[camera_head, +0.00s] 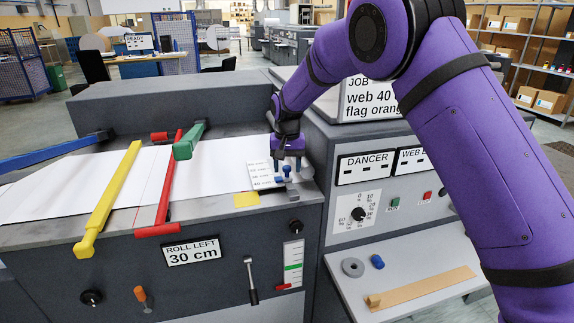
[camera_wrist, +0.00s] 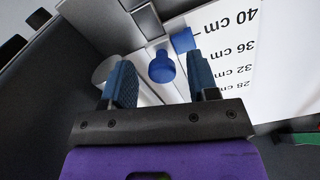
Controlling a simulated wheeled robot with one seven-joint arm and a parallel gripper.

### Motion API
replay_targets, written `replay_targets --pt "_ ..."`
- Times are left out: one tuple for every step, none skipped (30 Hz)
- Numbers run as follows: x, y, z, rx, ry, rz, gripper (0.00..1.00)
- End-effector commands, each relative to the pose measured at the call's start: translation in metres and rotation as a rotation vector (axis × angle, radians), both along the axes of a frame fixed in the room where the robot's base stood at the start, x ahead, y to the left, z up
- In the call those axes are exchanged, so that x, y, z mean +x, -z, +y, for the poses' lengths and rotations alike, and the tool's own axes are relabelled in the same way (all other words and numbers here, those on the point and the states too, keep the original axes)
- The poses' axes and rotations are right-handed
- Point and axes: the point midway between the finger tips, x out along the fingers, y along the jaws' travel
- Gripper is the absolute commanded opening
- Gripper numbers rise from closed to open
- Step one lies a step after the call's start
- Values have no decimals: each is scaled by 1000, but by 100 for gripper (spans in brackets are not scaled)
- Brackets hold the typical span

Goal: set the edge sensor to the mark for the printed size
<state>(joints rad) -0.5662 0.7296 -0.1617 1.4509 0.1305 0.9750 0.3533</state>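The edge sensor shows in the wrist view as a blue round knob (camera_wrist: 162,67) with a blue block (camera_wrist: 183,40) beside it. The block sits next to the tick by "40 cm" on the white scale (camera_wrist: 235,55), which also reads 36, 32 and 28 cm. In the head view the blue sensor parts (camera_head: 281,179) lie by the scale card (camera_head: 262,174). My gripper (camera_wrist: 162,82) is open, its blue fingers on either side of the knob with visible gaps. In the head view my gripper (camera_head: 288,152) is above the sensor. The job sign (camera_head: 370,98) reads "web 40", partly hidden by my arm.
A yellow pad (camera_head: 246,200) lies near the scale. A control panel (camera_head: 385,190) stands right, above a shelf with loose parts.

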Motion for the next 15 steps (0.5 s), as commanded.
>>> replay_targets --pt "0 0 0 0 0 -1 54" --pt "0 0 0 0 0 -1 54" --pt "1 0 0 0 0 -2 54" --pt "1 0 0 1 0 -2 54" --pt "1 -1 0 1 0 -2 54" --pt "1 -2 0 1 0 -2 54" --pt "1 -4 0 1 0 -3 54" --pt "1 -6 0 1 0 -3 54" --pt "1 -11 0 1 0 -3 54" --pt "1 -14 0 2 0 -4 54" --pt "1 -19 0 2 0 -5 54" --pt "1 -26 0 2 0 -5 54" --pt "1 -31 0 2 0 -5 54" --pt "1 -37 0 3 0 -5 54" --pt "1 -45 0 3 0 -5 54"
